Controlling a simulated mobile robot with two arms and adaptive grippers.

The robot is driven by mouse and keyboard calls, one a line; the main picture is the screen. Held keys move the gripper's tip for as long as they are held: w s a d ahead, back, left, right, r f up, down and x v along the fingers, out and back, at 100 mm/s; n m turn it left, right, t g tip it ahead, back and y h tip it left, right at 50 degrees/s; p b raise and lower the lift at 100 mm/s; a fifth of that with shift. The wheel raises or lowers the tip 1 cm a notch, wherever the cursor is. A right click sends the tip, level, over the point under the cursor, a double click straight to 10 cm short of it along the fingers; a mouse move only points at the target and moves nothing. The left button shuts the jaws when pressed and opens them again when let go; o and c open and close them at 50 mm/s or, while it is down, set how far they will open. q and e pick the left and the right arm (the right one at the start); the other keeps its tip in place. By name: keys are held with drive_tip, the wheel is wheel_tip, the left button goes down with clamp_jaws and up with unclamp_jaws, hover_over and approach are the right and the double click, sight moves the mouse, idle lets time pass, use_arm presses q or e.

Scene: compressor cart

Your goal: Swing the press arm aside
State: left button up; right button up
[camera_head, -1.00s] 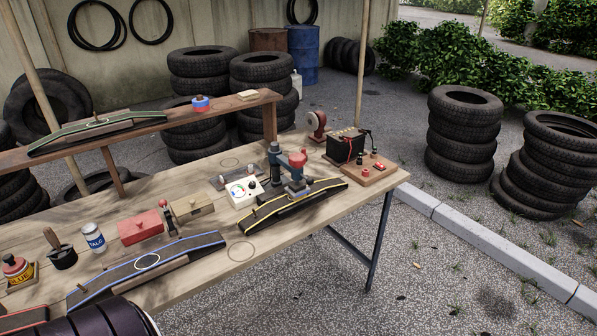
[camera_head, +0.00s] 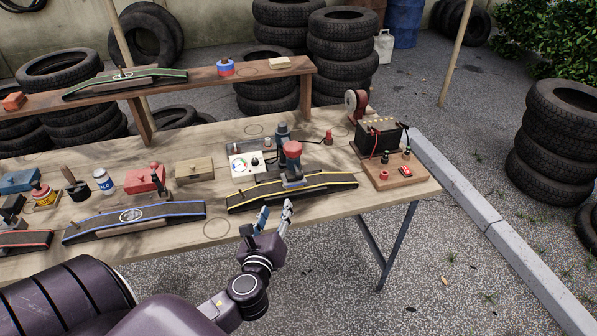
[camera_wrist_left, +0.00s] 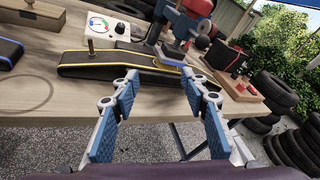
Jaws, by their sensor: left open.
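The press (camera_head: 291,160), with a blue-grey post and a red head, stands on the workbench at the back edge of a yellow-edged black ramp (camera_head: 335,182). In the left wrist view the press (camera_wrist_left: 187,22) is at the top, beyond my fingers. Which part of it is the arm I cannot tell for sure. My left gripper (camera_head: 273,215) is open and empty at the bench's front edge, in front of the ramp. In the left wrist view its blue-padded fingers (camera_wrist_left: 160,92) stand apart with the ramp beyond them. My right gripper is not in view.
A gauge box (camera_head: 244,165) sits left of the press, and a black battery (camera_head: 379,136) with a wooden board (camera_head: 392,176) right of it. A blue-edged ramp (camera_head: 165,213) and small cans lie further left. A raised shelf (camera_head: 200,82) runs behind. Bare bench surrounds the drawn circle (camera_head: 217,229).

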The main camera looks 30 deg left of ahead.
sight(298, 173)
use_arm(q)
drive_tip(key=w+r+m+t, duration=0.1)
drive_tip(key=w+m, duration=0.2)
drive_tip(key=w+r+m+t+h, duration=0.1)
drive_tip(key=w+r+m, duration=0.1)
drive_tip(key=w+m, duration=0.1)
drive_tip(key=w+r+m+t+h+p, duration=0.1)
drive_tip(key=w+m, duration=0.2)
drive_tip(key=w, duration=0.2)
drive_tip(key=shift+a+r+m, duration=0.15)
drive_tip(key=shift+r+m, duration=0.1)
drive_tip(key=shift+m, duration=0.05)
clamp_jaws()
